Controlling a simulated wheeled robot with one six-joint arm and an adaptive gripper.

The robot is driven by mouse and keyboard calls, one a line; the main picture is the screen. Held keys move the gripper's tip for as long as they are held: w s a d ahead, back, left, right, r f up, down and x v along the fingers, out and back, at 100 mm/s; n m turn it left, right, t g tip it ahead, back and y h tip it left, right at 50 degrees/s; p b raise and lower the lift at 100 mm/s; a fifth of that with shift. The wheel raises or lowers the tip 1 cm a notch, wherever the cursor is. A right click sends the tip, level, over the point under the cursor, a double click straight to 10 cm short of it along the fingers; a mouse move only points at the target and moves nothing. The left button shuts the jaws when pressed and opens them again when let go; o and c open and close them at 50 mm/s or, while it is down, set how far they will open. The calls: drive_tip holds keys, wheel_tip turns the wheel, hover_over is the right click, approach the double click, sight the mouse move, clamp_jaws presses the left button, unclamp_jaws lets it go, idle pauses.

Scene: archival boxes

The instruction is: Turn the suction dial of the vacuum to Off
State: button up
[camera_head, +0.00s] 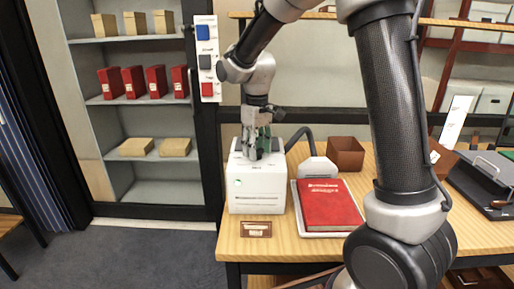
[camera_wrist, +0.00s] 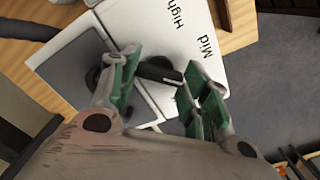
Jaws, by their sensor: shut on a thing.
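The vacuum is a white box (camera_head: 257,190) standing at the left end of the table, with a dark hose leaving its right side. In the wrist view its white top (camera_wrist: 165,45) shows the printed words "High" and "Mid". The suction dial (camera_wrist: 158,73) is a black bar-shaped knob with a pale mark at its right end, which points towards the side of "Mid". No "Off" label is visible. My gripper (camera_wrist: 153,82) points down onto the vacuum top, its green-padded fingers on either side of the dial and shut on it. In the head view my gripper (camera_head: 257,152) hides the dial.
A red book (camera_head: 330,203) on a white board lies right of the vacuum. A brown open box (camera_head: 346,153) and a white hose nozzle (camera_head: 318,168) stand behind it. A small wooden label holder (camera_head: 256,229) is in front. Shelves with red boxes (camera_head: 134,82) are at left.

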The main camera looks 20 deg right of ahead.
drive_tip(key=m, duration=0.4)
drive_tip(key=shift+m, duration=2.6)
drive_tip(key=o, duration=1)
wheel_tip(320, 180, up, 12)
drive_tip(key=shift+r, duration=0.1)
